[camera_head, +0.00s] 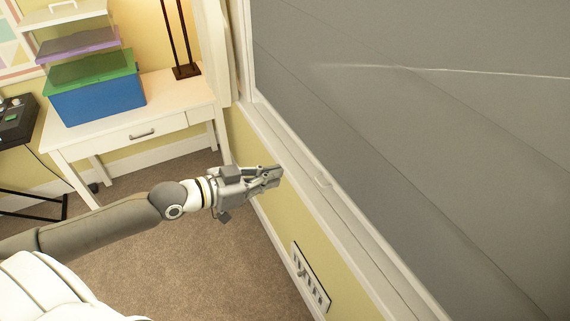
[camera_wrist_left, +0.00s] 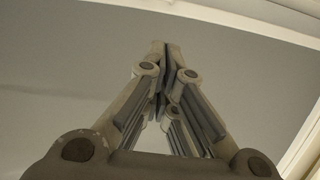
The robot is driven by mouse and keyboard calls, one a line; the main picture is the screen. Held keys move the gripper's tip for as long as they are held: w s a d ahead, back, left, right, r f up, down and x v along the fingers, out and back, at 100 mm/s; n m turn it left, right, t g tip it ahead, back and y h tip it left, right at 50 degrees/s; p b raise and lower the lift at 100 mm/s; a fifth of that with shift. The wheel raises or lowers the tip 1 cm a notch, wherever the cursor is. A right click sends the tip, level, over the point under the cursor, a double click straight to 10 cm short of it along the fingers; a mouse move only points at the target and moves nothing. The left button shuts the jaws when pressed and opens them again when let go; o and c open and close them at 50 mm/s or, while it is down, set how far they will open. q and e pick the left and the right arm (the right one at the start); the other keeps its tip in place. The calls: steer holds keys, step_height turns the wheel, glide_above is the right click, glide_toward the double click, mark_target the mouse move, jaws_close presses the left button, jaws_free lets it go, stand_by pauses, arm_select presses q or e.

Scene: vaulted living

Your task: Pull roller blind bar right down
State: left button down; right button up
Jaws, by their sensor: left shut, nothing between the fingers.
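A large grey panel (camera_head: 420,130), which looks like the lowered roller blind, fills the window on the right. My left gripper (camera_head: 279,174) is shut and empty, just left of the strip and apart from the tab. In the left wrist view its fingers (camera_wrist_left: 166,52) meet at the tips in front of a plain grey surface. My right gripper is not in view.
A white desk (camera_head: 100,125) stands at the back left with a blue box (camera_head: 98,100) and a dark lamp stand (camera_head: 186,71). A switch or socket panel (camera_head: 310,279) is on the yellow wall below the window. Open carpet (camera_head: 190,255) lies under my arm.

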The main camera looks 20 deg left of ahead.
arm_select(q)
steer(key=p, duration=0.3)
glide_toward(329, 173)
step_height(329, 173, up, 3)
steer(key=w, duration=0.1)
steer(key=f, duration=0.1)
steer(key=w+d+f, duration=0.2)
steer(key=f, duration=0.1)
steer(key=shift+w+d, duration=0.15)
steer(key=shift+w, duration=0.05)
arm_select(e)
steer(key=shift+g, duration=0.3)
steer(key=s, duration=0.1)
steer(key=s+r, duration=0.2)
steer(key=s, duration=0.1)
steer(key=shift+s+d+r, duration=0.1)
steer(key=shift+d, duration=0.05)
